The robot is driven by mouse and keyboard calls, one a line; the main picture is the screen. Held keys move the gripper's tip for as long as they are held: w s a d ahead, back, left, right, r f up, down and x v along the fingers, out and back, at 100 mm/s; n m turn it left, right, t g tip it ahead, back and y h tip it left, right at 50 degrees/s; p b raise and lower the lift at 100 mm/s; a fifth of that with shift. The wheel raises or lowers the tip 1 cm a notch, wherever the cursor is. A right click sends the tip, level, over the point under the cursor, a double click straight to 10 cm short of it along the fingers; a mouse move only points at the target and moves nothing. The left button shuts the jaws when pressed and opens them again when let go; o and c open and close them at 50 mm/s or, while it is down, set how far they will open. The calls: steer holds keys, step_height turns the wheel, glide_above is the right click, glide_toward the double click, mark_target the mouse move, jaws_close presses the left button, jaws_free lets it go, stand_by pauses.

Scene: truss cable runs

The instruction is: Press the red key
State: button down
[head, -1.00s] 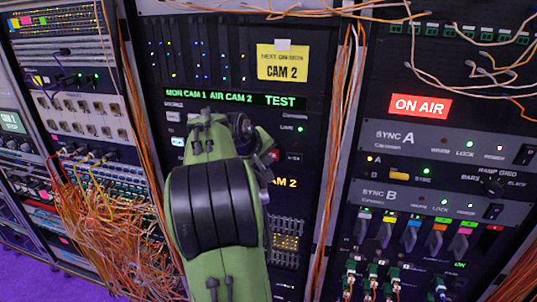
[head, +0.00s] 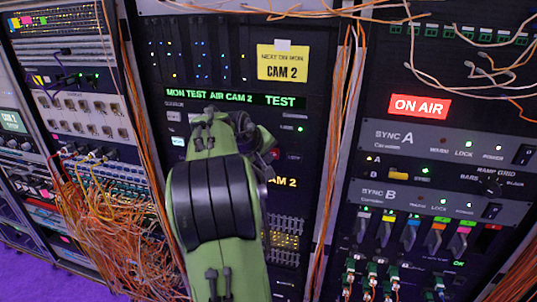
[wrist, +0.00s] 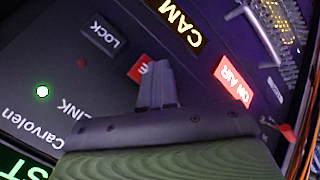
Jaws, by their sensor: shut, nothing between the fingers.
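The red key (wrist: 139,69) is in the wrist view on a dark panel, with only one white letter showing on it. My gripper (wrist: 156,68) is shut and empty, its fingertips over the right part of this key. I cannot tell whether they touch it or hover just off it. In the head view a small red patch (head: 275,154), likely the same key, shows at the right edge of my green arm.
A dark LOCK key (wrist: 103,35) and a lit red ON AIR sign (wrist: 233,79) flank the red key. A green lamp (wrist: 42,91) is lit. A green text display (head: 236,98) sits above. Orange cables (head: 110,225) hang at left; a SYNC panel (head: 445,140) stands at right.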

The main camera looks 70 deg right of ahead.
steer(key=shift+a, duration=0.15)
steer(key=shift+s+a+b, duration=0.2)
steer(key=shift+a+b, duration=0.15)
steer(key=shift+a, duration=0.4)
steer(key=shift+s+a+b, duration=0.2)
steer(key=shift+a+b, duration=0.15)
steer(key=shift+a, duration=0.9)
steer(key=shift+s+a+b, duration=0.15)
steer(key=shift+a+b, duration=0.15)
steer(key=shift+a, duration=0.95)
